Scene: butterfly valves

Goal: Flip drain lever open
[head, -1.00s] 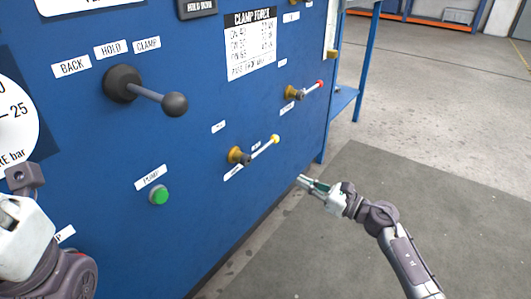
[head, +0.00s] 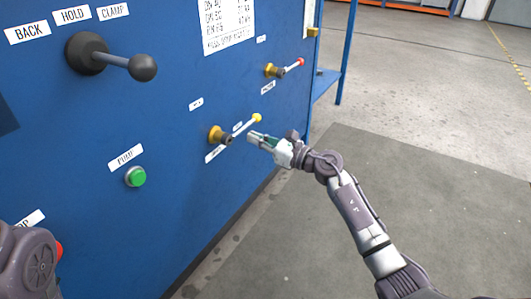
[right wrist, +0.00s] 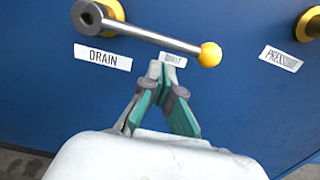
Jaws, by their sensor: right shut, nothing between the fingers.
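The drain lever (head: 244,128) is on the blue panel, a thin metal rod with a yellow ball at its end and a yellow hub at its root. In the right wrist view the lever (right wrist: 150,36) points right and slightly down, above a DRAIN label (right wrist: 103,57) and a smaller label partly hidden by my fingertips. My right gripper (head: 252,137) is shut and empty, just below the rod near the ball. In the right wrist view its fingertips (right wrist: 162,70) are together below the rod; whether they touch it I cannot tell. My left gripper is out of view.
A red-tipped lever (head: 286,69) with a yellow hub sits up and right on the panel. A green button (head: 135,176) is lower left, and a large black lever (head: 110,56) is upper left. The floor right of the panel is open.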

